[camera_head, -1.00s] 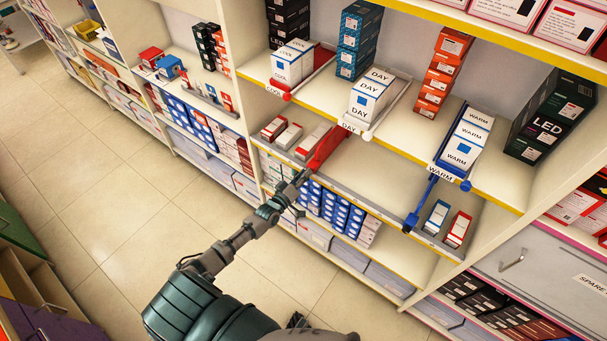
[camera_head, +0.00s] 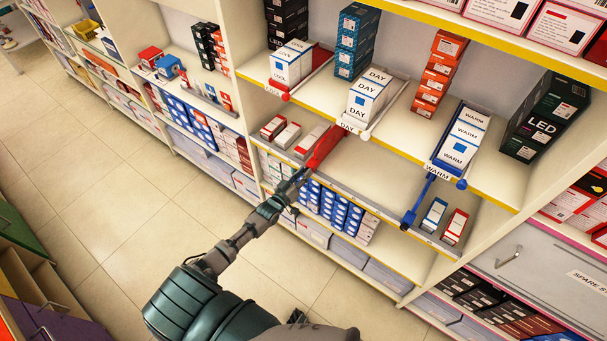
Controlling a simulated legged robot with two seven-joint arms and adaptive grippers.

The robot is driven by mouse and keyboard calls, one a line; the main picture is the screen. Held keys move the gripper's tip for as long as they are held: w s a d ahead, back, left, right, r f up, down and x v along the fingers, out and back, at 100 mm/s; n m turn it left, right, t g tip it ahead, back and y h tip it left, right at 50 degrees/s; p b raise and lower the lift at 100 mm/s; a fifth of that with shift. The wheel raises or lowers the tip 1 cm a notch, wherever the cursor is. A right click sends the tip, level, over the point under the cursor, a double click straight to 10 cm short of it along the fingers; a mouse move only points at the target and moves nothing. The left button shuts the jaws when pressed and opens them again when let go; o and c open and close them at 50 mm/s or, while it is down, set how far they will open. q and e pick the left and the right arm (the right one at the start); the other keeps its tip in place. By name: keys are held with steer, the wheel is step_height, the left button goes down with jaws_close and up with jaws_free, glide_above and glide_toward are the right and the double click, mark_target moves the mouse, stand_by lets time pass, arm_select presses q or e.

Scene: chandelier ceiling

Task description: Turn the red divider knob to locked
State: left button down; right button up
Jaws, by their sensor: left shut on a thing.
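The red divider (camera_head: 323,147) stands on the middle shelf, its front end at the shelf edge. My left gripper (camera_head: 299,178) reaches up from below and is shut on the red divider's front end, where the knob is. The gripper covers the knob, so its turn position cannot be read. A blue divider (camera_head: 421,195) with its own knob (camera_head: 407,222) stands further right on the same shelf. My right gripper is not in view.
The middle shelf (camera_head: 375,180) is bare between the dividers. Above are trays of COOL (camera_head: 287,66), DAY (camera_head: 367,97) and WARM (camera_head: 463,140) boxes. Blue-and-white boxes (camera_head: 340,209) fill the shelf below.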

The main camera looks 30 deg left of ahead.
arm_select(q)
steer(key=shift+s+f, duration=0.25)
steer(key=shift+f, duration=0.35)
steer(key=c, duration=0.9)
jaws_free()
steer(key=shift+w+a+r, duration=0.1)
steer(key=shift+w+a, duration=0.05)
steer(key=shift+w, duration=0.05)
steer(key=shift+s, duration=0.1)
steer(key=s, duration=0.7)
steer(key=s+a, duration=0.1)
steer(key=s, duration=0.3)
steer(key=shift+s, duration=0.35)
